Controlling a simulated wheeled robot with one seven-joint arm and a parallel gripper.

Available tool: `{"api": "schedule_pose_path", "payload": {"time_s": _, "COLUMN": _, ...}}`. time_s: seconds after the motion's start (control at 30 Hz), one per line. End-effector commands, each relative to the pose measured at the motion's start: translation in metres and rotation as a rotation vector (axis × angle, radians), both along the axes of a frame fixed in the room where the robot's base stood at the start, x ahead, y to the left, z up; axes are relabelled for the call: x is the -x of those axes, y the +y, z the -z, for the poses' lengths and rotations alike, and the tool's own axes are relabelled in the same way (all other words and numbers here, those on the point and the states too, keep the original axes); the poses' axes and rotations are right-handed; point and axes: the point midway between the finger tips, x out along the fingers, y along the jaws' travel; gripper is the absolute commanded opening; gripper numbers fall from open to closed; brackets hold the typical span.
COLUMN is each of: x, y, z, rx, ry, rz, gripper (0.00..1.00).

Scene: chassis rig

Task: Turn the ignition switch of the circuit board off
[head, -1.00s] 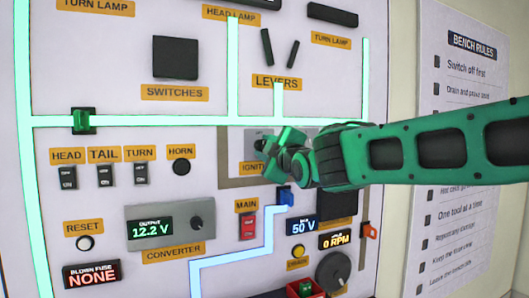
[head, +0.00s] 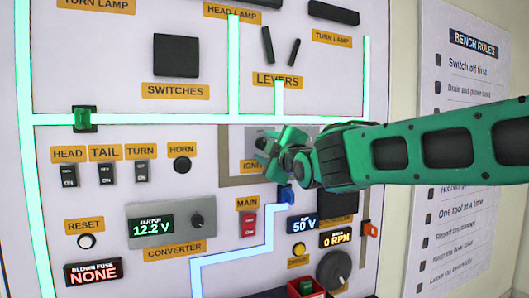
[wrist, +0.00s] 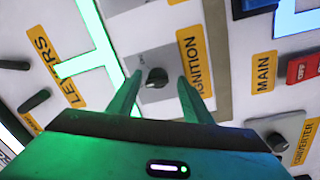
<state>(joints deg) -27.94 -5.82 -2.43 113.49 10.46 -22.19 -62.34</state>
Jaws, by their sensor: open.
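The ignition switch (wrist: 157,78) is a dark round knob on a grey plate, beside its yellow IGNITION label (wrist: 195,60) in the wrist view. My gripper (wrist: 158,95) is open, with one green finger on each side of the knob in that view. I cannot tell whether the fingers reach down to the knob, and no contact shows. In the head view my gripper (head: 263,150) is in front of the ignition plate (head: 250,134) and hides the knob and part of the label. The circuit board (head: 110,215) stands upright with glowing green lines.
The red MAIN switch (head: 249,224) and a blue connector (head: 286,194) sit just below my gripper. An orange tab (head: 371,229) sticks out at the board's right side. The levers (head: 267,45) are above. A rules poster (head: 470,100) hangs at the right.

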Motion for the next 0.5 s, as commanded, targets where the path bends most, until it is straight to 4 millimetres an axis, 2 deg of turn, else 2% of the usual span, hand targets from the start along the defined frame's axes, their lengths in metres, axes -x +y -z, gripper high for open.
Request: {"api": "schedule_pose_path", "payload": {"time_s": 0.5, "x": 0.079, "y": -0.023, "z": 0.007, "rx": 0.0, "ry": 0.0, "rz": -0.001, "gripper": 0.45}}
